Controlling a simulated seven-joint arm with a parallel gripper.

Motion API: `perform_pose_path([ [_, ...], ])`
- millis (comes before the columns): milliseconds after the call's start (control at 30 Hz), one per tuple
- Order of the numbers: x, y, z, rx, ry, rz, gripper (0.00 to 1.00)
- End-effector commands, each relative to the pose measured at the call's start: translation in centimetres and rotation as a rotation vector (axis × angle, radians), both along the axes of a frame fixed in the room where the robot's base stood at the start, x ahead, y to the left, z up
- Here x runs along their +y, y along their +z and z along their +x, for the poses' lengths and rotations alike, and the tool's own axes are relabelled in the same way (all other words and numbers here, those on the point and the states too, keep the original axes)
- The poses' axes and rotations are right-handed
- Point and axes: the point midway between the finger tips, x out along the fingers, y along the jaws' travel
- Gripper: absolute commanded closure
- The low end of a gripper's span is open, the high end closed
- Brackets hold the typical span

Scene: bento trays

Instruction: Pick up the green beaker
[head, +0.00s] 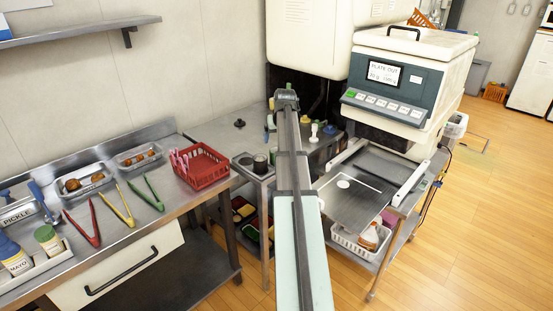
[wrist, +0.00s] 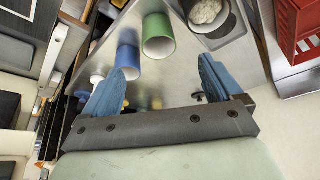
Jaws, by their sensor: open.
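The green beaker (wrist: 158,36) shows in the wrist view near the top centre, ahead of the gap between my fingers and apart from them. A blue beaker (wrist: 128,50) is just left of it, near my left finger. My gripper (wrist: 162,66) has two blue fingers spread wide, with nothing between them. In the head view my arm reaches away over the metal counter and hides much of what is around its far end. I cannot clearly make out the green beaker there.
A metal container of white food (wrist: 208,14) sits right of the green beaker. A red basket (wrist: 296,32) is at the far right; it also shows in the head view (head: 202,167), with tongs left of it. A large machine (head: 388,88) stands right of my arm.

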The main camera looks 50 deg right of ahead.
Motion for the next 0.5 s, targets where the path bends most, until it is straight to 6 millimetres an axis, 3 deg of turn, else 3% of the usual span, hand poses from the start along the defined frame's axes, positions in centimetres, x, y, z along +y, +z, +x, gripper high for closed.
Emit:
perform_pose_path([
  [167,-0.4,-0.6,1.0,0.011,0.003,-0.003,0.08],
  [500,-1.6,-5.8,2.9,0.010,0.003,-0.003,0.08],
])
